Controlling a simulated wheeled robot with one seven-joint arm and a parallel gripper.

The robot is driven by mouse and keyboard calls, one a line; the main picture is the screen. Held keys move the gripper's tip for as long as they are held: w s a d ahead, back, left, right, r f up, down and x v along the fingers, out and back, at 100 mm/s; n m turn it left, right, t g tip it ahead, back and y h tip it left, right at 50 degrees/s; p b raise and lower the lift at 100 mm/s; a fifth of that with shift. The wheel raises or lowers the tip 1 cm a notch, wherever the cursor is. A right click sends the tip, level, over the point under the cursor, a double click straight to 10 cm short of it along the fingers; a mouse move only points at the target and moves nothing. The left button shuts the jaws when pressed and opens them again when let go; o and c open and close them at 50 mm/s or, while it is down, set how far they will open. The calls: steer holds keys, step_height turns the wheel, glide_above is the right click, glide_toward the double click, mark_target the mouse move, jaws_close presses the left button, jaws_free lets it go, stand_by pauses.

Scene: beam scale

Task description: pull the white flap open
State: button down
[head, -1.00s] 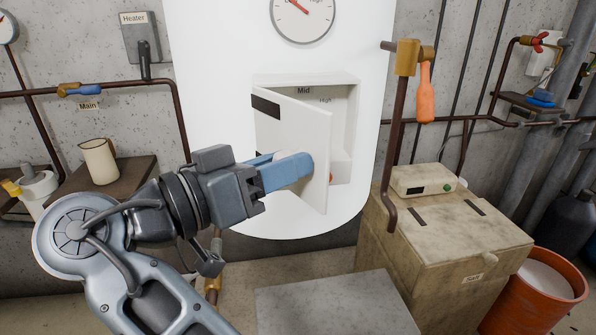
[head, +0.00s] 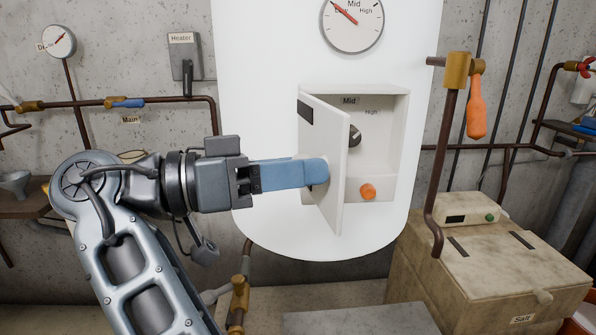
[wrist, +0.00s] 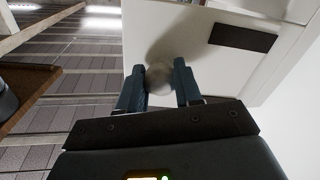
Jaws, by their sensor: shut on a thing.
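In the wrist view the flap (wrist: 190,30) fills the top, and the pale knob (wrist: 159,78) sits between the two fingers of my gripper (wrist: 160,88). Inside the box (head: 385,130) a dark dial knob (head: 355,135) and an orange button (head: 368,191) show. The flap hides the box's left part.
A brown pipe with an orange-handled valve (head: 477,105) stands right of the tank. A beige salt box (head: 480,270) is at the lower right. A blue-handled valve (head: 127,103) and a heater switch (head: 185,65) are on the left wall.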

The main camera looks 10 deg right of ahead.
steer(key=shift+f, duration=0.15)
steer(key=c, duration=0.8)
jaws_free()
steer(key=shift+o, duration=0.2)
steer(key=a+b, duration=0.2)
steer(key=a, duration=0.5)
steer(key=shift+s+a, duration=0.2)
steer(key=shift+a, duration=0.2)
